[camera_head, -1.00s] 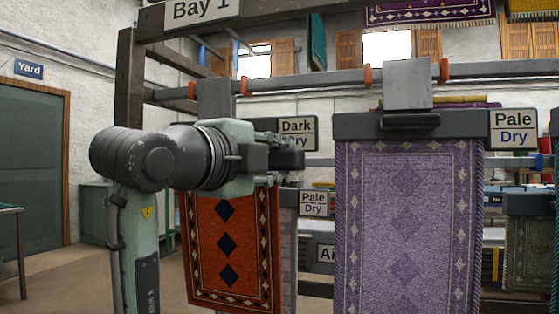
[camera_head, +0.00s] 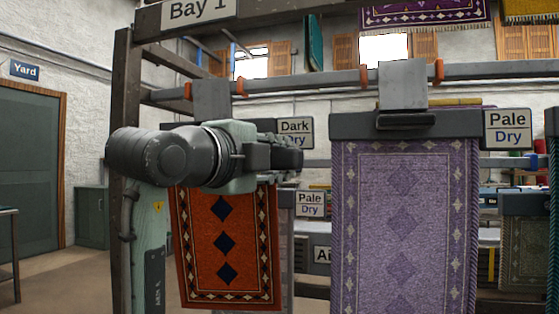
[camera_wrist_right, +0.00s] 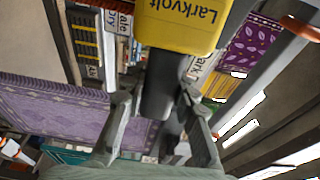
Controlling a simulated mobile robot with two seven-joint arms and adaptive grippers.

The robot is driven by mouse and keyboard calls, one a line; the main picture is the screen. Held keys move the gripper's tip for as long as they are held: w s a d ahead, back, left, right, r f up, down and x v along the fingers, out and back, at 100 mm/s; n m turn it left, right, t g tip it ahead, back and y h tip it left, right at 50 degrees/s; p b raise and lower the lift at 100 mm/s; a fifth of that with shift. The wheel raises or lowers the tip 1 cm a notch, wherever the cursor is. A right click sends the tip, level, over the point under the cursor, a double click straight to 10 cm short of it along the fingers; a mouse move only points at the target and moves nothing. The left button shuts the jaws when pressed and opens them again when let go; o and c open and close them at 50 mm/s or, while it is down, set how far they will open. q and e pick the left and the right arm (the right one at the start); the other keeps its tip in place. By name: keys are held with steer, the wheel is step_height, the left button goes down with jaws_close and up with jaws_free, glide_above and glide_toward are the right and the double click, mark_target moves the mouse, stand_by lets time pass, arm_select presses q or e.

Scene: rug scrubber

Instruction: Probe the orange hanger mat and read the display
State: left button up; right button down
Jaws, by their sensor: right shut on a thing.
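The orange hanger mat (camera_head: 222,272), with dark blue diamonds, hangs at centre left in the head view. My right arm hides its top. My right gripper (camera_head: 288,160) is in front of and above the mat's upper right part, apart from its visible face. In the right wrist view the fingers (camera_wrist_right: 158,108) are shut on a dark grey handle (camera_wrist_right: 160,92). A yellow body (camera_wrist_right: 182,24) lettered "Larkvolt" shows at the handle's upper end and looks joined to it. No display face or reading shows. My left gripper is not in view.
A purple mat (camera_head: 400,230) hangs from a grey clamp just right of my gripper. A rail (camera_head: 320,82) runs overhead, and a dark post (camera_head: 122,80) stands at left. Signs read "Dark Dry" (camera_head: 295,132) and "Pale Dry" (camera_head: 508,130). The floor at left is open.

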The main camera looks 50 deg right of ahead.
steer(key=shift+w+d, duration=0.15)
steer(key=shift+d, duration=0.25)
stand_by(1.0)
